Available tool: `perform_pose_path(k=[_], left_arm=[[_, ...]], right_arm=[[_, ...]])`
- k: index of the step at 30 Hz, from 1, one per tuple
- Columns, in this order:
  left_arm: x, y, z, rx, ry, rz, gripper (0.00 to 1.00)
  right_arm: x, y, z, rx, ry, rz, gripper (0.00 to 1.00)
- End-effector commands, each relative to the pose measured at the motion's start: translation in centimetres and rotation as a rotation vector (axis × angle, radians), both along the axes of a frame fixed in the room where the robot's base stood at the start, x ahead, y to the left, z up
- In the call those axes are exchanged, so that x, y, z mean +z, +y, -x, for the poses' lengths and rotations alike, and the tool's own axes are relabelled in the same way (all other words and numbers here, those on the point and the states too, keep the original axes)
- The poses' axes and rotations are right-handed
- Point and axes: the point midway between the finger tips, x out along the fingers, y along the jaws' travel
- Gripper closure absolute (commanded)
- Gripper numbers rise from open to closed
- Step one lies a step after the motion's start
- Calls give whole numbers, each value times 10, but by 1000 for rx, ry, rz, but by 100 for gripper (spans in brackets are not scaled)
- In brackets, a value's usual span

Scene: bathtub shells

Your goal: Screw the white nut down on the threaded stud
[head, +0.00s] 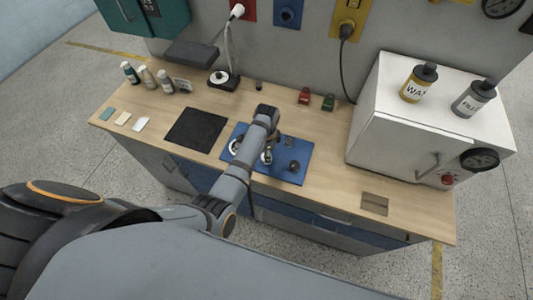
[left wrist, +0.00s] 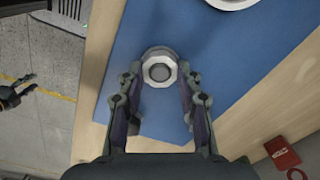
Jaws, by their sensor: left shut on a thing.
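The white nut (left wrist: 160,65) is in the left wrist view, a faceted ring with a round grey stud end (left wrist: 160,72) in its middle. My left gripper (left wrist: 160,77) has one finger on each side of the nut and is shut on it. In the head view my left gripper (head: 267,153) points down over the blue mat (head: 285,177), and its wrist partly hides the nut. How far down the stud the nut sits cannot be told. My right gripper (left wrist: 30,87) shows at the left edge of the left wrist view, over the floor, fingers apart and empty.
A white round part (head: 235,146) and a dark knob (head: 294,166) are on the mat on either side of my left gripper. A black pad (head: 196,129) lies to the left. A white cabinet (head: 395,150) stands to the right. Red (head: 304,96) and green (head: 328,102) items lie behind.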

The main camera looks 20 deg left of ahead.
Motion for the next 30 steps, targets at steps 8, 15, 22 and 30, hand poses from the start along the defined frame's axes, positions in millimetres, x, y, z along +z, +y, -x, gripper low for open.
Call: perform_pose_path(k=[8, 15, 22, 30], left_arm=[[0, 0, 0, -592, 0, 0, 100], [0, 0, 0, -594, 0, 0, 39], [0, 0, 0, -593, 0, 0, 39], [38, -1, -1, -593, -5, 0, 39]], right_arm=[[0, 0, 0, 0, 0, 0, 60], [0, 0, 0, 0, 0, 0, 60], [0, -1, 0, 0, 0, 1, 60], [0, -1, 0, 0, 0, 1, 60]])
